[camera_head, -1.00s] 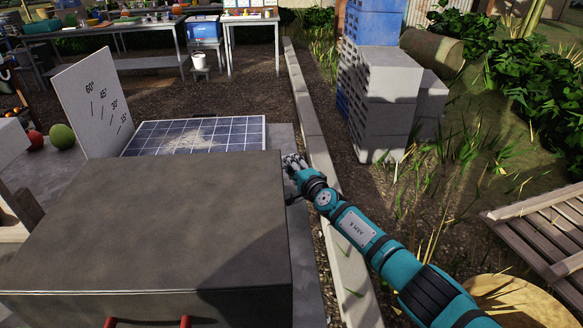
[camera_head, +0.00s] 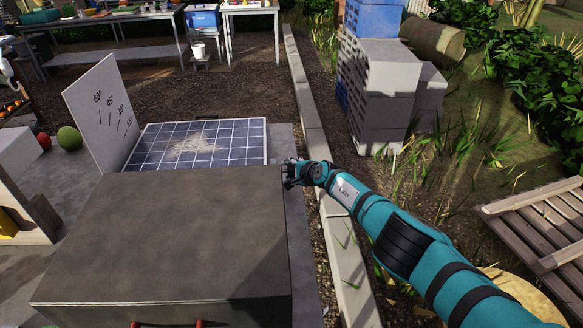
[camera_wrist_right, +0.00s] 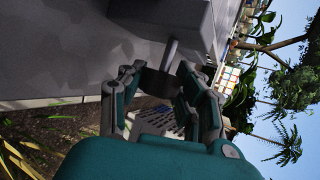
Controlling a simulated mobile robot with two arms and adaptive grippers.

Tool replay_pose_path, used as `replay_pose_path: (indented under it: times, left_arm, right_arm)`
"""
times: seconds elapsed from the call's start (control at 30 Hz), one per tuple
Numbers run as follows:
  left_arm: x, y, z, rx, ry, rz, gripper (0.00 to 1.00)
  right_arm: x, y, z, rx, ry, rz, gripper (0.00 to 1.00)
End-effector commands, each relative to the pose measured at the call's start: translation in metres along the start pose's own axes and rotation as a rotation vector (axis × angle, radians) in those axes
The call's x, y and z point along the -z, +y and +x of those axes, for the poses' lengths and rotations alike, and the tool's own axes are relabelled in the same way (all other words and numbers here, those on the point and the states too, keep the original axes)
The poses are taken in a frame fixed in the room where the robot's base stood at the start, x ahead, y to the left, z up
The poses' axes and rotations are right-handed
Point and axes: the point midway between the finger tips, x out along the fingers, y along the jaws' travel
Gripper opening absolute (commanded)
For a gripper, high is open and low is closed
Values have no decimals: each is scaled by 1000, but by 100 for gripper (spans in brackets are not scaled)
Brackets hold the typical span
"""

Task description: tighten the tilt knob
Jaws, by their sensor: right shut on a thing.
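The tilt knob (camera_wrist_right: 160,84) shows in the right wrist view as a dark round piece on a grey shaft from a grey housing (camera_wrist_right: 190,25). My right gripper (camera_wrist_right: 160,74) is shut on it, with a finger on each side. In the head view my right gripper (camera_head: 288,173) is at the far right corner of the big grey box, and the knob is hidden there. The solar panel (camera_head: 232,148) lies tilted behind the box, with a pale dusty patch. An angle board (camera_head: 98,110) with degree marks stands at its left. I do not see my left gripper.
The large grey box (camera_head: 170,240) fills the front. A kerb (camera_head: 312,110) runs along the right side. Grey blocks (camera_head: 378,95) are stacked beyond it, and a wooden slatted pallet (camera_head: 540,225) lies at the right. Work tables (camera_head: 110,52) stand at the back.

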Motion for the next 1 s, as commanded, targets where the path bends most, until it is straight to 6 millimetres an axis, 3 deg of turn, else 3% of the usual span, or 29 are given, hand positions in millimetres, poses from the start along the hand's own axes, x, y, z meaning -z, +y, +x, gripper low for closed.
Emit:
replay_pose_path:
  times: [0.3,0.83,0.87,1.0]
  left_arm:
    - [-2,1,23,0,0,0,100]
    - [-2,1,24,-1,0,0,100]
    - [-2,1,24,-1,0,0,100]
    - [-2,1,24,-1,0,0,100]
  right_arm:
    - [-2,4,2,-120,-7,47,0]
    - [-1,5,1,-146,-4,57,0]
    - [-1,5,1,-146,-4,57,36]
    - [-1,4,0,-143,-4,57,55]
